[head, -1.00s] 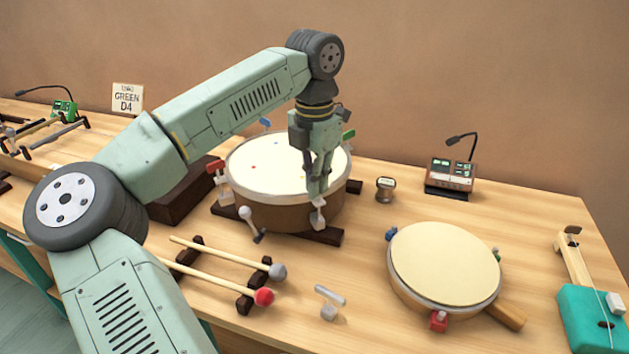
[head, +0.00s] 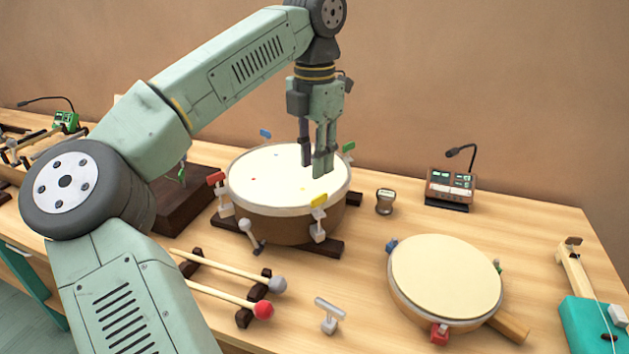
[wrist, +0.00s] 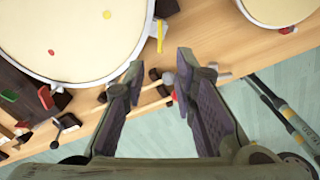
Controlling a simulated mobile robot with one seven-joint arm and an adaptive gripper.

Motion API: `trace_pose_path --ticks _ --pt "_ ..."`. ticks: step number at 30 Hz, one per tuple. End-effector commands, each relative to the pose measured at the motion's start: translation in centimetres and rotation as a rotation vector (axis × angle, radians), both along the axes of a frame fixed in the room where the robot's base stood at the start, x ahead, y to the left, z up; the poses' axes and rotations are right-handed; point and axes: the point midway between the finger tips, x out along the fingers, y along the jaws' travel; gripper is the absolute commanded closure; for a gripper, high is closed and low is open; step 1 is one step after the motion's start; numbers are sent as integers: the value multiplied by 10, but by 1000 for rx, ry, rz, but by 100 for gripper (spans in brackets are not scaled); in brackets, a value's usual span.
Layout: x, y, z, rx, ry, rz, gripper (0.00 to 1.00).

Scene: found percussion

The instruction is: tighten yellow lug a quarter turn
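The yellow lug (head: 318,201) is on the near right rim of the large cream-headed drum (head: 270,222), above a pale bracket. Its yellow handle also shows in the wrist view (wrist: 160,36), beyond the fingertips. My gripper (head: 314,170) hangs over the drum head, a little above and behind the yellow lug in the head view. In the wrist view my gripper (wrist: 160,70) has its two fingers apart with nothing between them. The drum's red lug (head: 216,178), blue lug (head: 265,133) and green lug (head: 348,147) stand around the rim.
Two mallets (head: 225,297) lie on a dark rack in front of the drum. A T-shaped key (head: 329,315) stands on the table, left of a smaller drum (head: 445,275). A small metal shaker-like object (head: 385,201) and a brown meter box (head: 450,187) stand right of the drum.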

Motion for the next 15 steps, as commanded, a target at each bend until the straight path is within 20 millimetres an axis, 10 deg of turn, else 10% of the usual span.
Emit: trace_pose_path --ticks 15 --pt "0 0 40 0 0 0 74"
